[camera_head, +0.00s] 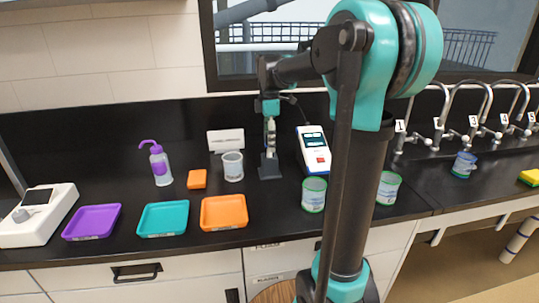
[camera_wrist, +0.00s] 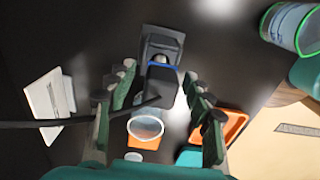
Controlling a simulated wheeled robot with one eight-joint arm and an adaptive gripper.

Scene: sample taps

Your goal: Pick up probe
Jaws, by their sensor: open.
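The probe (camera_wrist: 161,72) is dark with a blue band and sits upright in its dark stand (camera_head: 270,169). In the wrist view the stand also shows (camera_wrist: 163,36). A black cable runs from the probe across to the left. My gripper (camera_head: 270,108) is at the top of the stand, pointing down. In the wrist view my gripper's two fingers are spread on either side of the probe, with visible gaps. The probe's lower part is hard to make out. The handheld meter (camera_head: 314,150), white and blue, lies right of the stand.
A clear beaker (camera_head: 232,166) and orange block (camera_head: 197,179) stand left of the stand, behind purple (camera_head: 92,221), teal (camera_head: 163,219) and orange (camera_head: 224,212) trays. A green-rimmed jar (camera_head: 314,194) stands front right; another (camera_head: 388,188) is beyond my arm. Numbered taps (camera_head: 440,130) are at right.

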